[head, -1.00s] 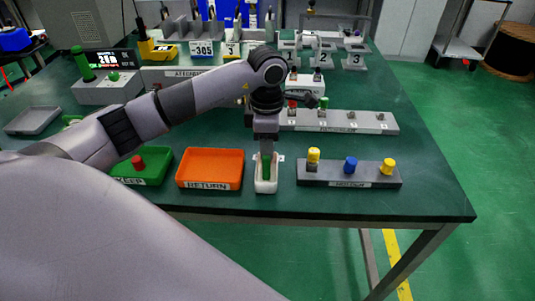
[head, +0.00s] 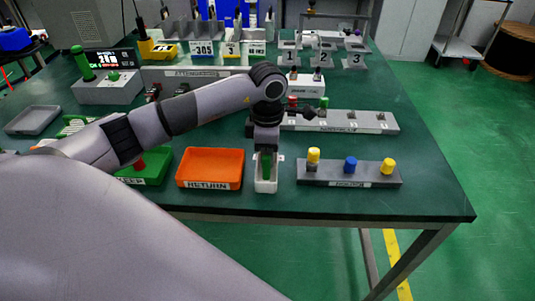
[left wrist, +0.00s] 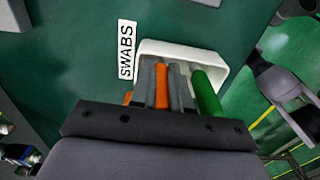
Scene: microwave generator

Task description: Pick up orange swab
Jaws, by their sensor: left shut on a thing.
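The orange swab (left wrist: 161,88) shows in the left wrist view, standing in the white swab holder (left wrist: 215,60) with its top between my grey fingers. My left gripper (left wrist: 161,70) is shut on it, and the fingertips reach inside the holder. A thicker green swab (left wrist: 206,95) stands just right of the fingers. In the head view, my left gripper (head: 265,150) points down into the holder (head: 265,187) at the table's front edge. The green swab (head: 267,165) shows there, while the orange swab is hidden.
An orange return tray (head: 210,184) stands close left of the holder, with a green tray (head: 150,178) beyond it. A grey block (head: 335,180) with yellow and blue caps is close right. A long grey rack (head: 350,121) lies behind.

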